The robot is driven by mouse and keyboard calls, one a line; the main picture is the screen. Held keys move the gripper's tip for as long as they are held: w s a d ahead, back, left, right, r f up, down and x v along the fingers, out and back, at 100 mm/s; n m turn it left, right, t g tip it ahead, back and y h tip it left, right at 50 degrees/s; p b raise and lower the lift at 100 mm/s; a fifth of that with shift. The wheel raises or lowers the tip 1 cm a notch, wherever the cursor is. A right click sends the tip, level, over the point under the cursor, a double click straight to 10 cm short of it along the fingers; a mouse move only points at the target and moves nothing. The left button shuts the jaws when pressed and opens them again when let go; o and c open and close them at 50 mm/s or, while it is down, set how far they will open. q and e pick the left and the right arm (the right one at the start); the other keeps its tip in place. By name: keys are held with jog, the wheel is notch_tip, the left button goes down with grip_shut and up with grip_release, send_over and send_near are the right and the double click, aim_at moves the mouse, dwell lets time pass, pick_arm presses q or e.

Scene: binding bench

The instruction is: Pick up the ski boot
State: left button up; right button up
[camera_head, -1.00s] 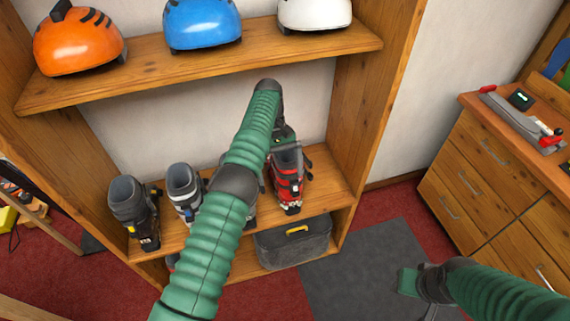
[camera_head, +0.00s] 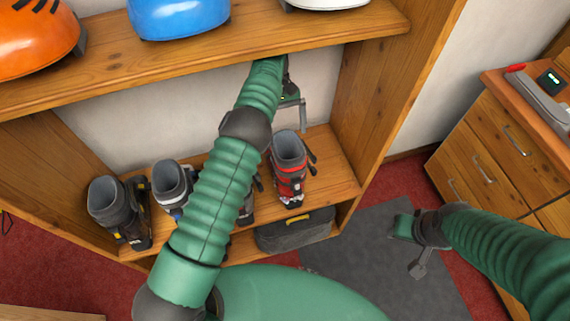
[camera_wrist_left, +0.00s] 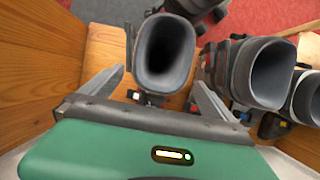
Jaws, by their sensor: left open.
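Several ski boots stand upright on the middle shelf. A red and black boot with a grey liner (camera_head: 288,178) is at the right end. A black boot with yellow details (camera_head: 120,212) is at the left end, a grey-white one (camera_head: 170,183) beside it, and another is mostly hidden behind my left arm. My left gripper (camera_head: 298,118) is open above the red boot, under the upper shelf. In the left wrist view the red boot's open top (camera_wrist_left: 165,50) shows between the gripper's fingers (camera_wrist_left: 157,78), not gripped. My right gripper (camera_head: 412,252) hangs over the grey mat; its jaws are unclear.
The upper shelf (camera_head: 300,42) holds orange, blue and white helmets close above my left gripper. The unit's right side panel (camera_head: 375,110) is near the red boot. A grey case (camera_head: 293,230) sits on the bottom shelf. A drawer cabinet (camera_head: 495,150) stands at the right.

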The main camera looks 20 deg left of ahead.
aim_at(287, 152)
pick_arm(q)
jog(key=x, duration=0.9)
jog(key=shift+w+a+f+p, duration=0.1)
jog(key=shift+w+a+p, duration=0.1)
jog(key=shift+p, duration=0.2)
jog(key=shift+d, duration=0.25)
jog(key=c, duration=0.4)
jog(key=shift+a, duration=0.15)
jog(key=c, duration=1.2)
jog(key=shift+c, duration=0.7)
